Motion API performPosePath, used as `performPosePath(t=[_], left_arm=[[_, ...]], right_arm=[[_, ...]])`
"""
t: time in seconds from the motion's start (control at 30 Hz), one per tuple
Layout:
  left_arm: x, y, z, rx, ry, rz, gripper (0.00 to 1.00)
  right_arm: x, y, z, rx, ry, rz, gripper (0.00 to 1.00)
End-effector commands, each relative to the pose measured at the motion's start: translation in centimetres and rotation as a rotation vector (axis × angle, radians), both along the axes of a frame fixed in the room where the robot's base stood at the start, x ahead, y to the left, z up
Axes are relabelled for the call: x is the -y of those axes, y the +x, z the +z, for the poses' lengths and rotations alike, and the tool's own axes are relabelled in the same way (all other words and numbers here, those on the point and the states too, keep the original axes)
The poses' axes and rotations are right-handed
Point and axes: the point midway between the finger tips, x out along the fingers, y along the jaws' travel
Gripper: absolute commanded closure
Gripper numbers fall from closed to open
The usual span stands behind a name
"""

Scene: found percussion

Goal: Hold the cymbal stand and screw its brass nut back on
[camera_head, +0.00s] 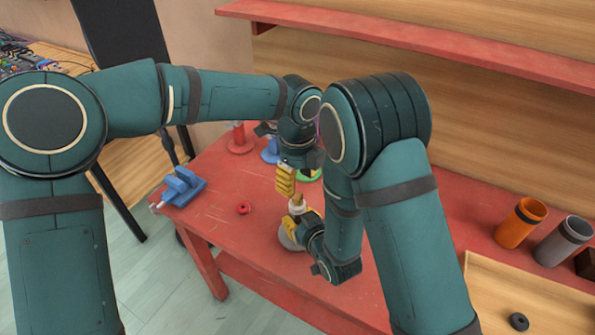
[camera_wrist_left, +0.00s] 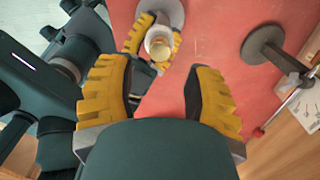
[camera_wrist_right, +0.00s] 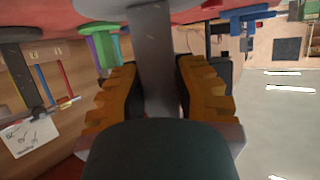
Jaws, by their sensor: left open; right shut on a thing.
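The cymbal stand has a grey round base (camera_head: 287,238) on the red table and a grey post (camera_wrist_right: 156,65). My right gripper (camera_head: 306,228) is shut on the post, its yellow fingers on both sides. A pale collar and a small brass-coloured piece (camera_head: 297,199), which looks like the nut, sit at the top; the left wrist view shows this brass piece (camera_wrist_left: 160,49) end-on. I cannot tell how far it is screwed on. My left gripper (camera_head: 285,182) is open and empty just above the stand top. In its wrist view the fingers are wide apart, with the stand ahead between them.
A red ring (camera_head: 243,208) and a blue clamp-like object (camera_head: 180,187) lie on the table's left. An orange cup (camera_head: 520,225) and a grey cup (camera_head: 563,241) stand at right, near a tray holding a black ring (camera_head: 518,321). Another dark stand (camera_wrist_left: 264,46) shows in the left wrist view.

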Motion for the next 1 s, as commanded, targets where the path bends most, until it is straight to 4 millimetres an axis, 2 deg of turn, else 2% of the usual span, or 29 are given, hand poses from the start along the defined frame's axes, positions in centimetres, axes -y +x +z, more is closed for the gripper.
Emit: performPosePath(t=[1.0], left_arm=[[0.0,0.0,1.4,0.003,-0.005,1.829,0.48]], right_arm=[[0.0,0.0,0.1,0.002,0.001,0.0,1.0]])
